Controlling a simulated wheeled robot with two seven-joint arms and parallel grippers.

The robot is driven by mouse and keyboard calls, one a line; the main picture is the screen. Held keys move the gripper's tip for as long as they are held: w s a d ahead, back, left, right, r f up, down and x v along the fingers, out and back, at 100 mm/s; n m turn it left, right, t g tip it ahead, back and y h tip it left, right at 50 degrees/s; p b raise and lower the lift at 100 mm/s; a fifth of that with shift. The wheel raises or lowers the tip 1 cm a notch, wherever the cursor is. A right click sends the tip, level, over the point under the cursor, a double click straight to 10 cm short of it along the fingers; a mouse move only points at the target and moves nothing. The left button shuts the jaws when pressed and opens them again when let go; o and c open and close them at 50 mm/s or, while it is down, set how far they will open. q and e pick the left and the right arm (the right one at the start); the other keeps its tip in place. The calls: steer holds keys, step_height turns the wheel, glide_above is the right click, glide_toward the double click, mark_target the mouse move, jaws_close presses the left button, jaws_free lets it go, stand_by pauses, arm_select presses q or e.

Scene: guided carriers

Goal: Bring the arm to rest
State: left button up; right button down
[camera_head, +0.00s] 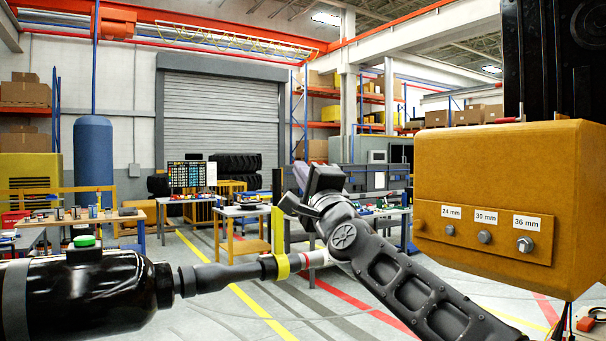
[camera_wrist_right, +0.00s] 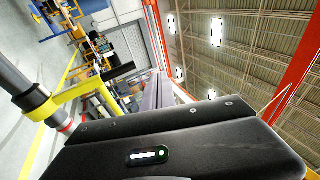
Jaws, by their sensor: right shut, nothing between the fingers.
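My right arm rises from the lower right in the head view. Its gripper (camera_head: 302,182) is high in the middle, shut and empty, over the floor. In the wrist view the gripper's dark housing (camera_wrist_right: 175,150) with a small lit display fills the bottom. A black tool (camera_head: 85,292) with a green button lies level at the lower left of the head view. Its shaft passes a yellow collar (camera_head: 282,267) just below my gripper, and its far end goes behind my forearm. The collar also shows at the left of the wrist view (camera_wrist_right: 75,92). My left gripper is not in view.
An orange block (camera_head: 500,170) with bolt heads marked 24, 30 and 36 mm stands close on the right, beside my forearm. Worktables (camera_head: 240,211), a blue tank (camera_head: 94,150) and a shutter door (camera_head: 220,115) are farther back. Open air surrounds the gripper above.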

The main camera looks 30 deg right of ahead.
steer(key=shift+f, duration=0.1)
stand_by(0.6)
